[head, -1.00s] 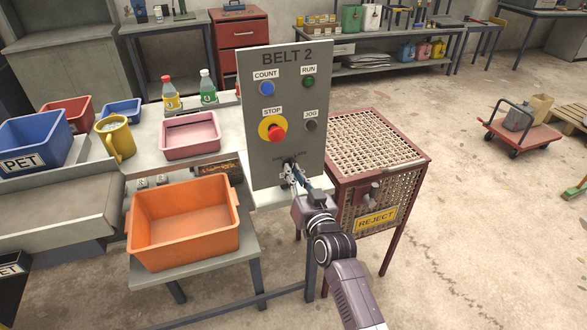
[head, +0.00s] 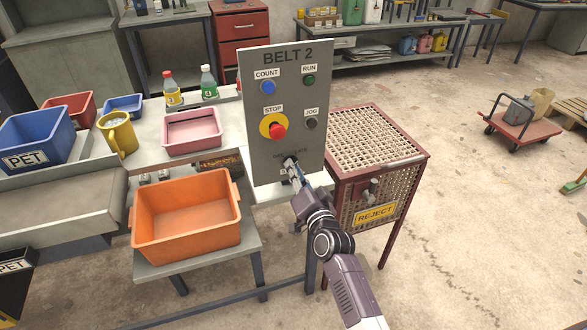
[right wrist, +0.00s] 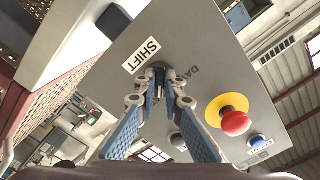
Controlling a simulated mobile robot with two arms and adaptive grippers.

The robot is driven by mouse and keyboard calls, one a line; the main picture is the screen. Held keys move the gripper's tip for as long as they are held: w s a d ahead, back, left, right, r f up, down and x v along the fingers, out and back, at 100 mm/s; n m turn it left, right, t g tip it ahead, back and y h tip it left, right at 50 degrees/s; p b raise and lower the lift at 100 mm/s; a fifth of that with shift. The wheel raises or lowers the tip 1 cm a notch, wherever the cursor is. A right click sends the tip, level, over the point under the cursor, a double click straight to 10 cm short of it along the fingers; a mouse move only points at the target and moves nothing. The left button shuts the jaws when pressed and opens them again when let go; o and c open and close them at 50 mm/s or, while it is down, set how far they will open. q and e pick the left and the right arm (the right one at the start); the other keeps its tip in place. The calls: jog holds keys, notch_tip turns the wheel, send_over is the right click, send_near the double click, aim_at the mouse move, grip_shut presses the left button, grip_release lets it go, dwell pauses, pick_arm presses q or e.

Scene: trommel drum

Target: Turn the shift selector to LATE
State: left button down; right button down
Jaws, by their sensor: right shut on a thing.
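The grey BELT 2 control panel (head: 256,150) stands upright at the centre of the head view. The shift selector is a small dark knob low on it, mostly hidden by my right gripper (head: 290,166). In the right wrist view, the gripper (right wrist: 160,74) is shut on the selector (right wrist: 159,67), with a fingertip on either side. The SHIFT label (right wrist: 142,56) is beside it, and the word DAY (right wrist: 195,72) shows on the other side. In the head view the DAY and LATE lettering is small and partly covered. I cannot tell which way the selector points. My left gripper is not in view.
Above the selector are the red STOP button (head: 278,130), JOG button (head: 312,124), COUNT button (head: 268,87) and RUN button (head: 310,80). An orange bin (head: 186,242) stands left of the panel. The REJECT cage (head: 375,145) is close on the right.

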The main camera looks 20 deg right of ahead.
dwell(0.3)
jog(key=c, duration=2)
grip_release()
jog(key=shift+c, duration=0.2)
jog(key=s, duration=1.2)
jog(key=shift+d, duration=0.2)
jog(key=shift+f, duration=0.1)
